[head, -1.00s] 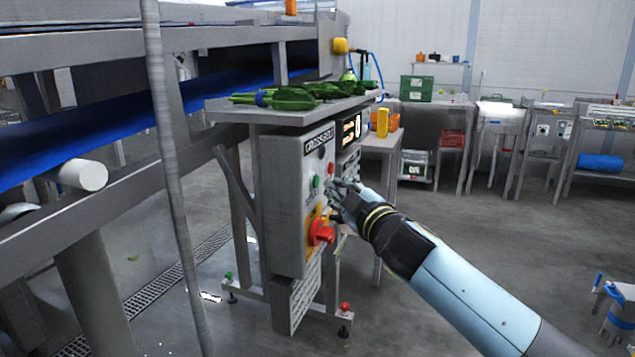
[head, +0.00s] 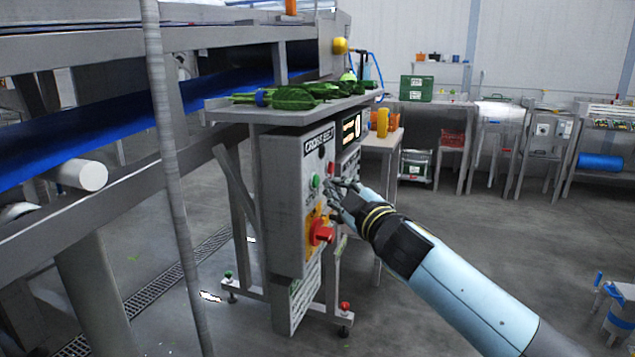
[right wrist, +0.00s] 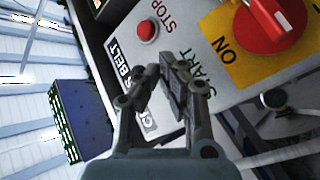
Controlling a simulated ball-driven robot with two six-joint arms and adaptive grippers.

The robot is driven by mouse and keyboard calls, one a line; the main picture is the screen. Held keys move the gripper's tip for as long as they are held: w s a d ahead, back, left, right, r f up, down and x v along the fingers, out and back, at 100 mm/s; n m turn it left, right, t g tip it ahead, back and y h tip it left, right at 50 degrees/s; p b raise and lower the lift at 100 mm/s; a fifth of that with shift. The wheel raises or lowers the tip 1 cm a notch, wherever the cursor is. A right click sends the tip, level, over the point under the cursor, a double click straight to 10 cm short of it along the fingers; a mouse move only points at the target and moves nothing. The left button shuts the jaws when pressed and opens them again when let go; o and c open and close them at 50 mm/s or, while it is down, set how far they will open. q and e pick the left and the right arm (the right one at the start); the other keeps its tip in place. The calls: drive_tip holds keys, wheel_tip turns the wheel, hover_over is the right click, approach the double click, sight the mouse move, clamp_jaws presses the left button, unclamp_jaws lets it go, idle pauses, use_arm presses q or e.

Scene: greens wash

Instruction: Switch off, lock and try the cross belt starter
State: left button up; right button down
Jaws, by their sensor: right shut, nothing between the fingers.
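In the right wrist view the red stop button (right wrist: 147,30) and the red handle (right wrist: 272,22) show, with "ON" printed on the yellow plate. My right gripper (head: 338,187) is shut and empty, close in front of the buttons; contact cannot be told. My left gripper is out of view.
A shelf (head: 262,116) with leafy greens (head: 292,98) is above the box. A conveyor with a blue belt (head: 110,138) fills the left. A grey post (head: 168,160) stands in front. Benches line the back, and the floor at right is mostly open.

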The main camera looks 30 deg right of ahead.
drive_tip(key=shift+w+a, duration=0.25)
drive_tip(key=shift+w, duration=0.05)
drive_tip(key=shift+w+a, duration=0.3)
drive_tip(key=shift+w, duration=0.05)
idle(0.8)
idle(0.4)
drive_tip(key=shift+s+d, duration=0.55)
drive_tip(key=shift+s, duration=0.15)
drive_tip(key=s+d+b, duration=0.2)
drive_tip(key=s+d, duration=0.1)
drive_tip(key=shift+s+d+b, duration=0.1)
drive_tip(key=shift+s+b, duration=0.3)
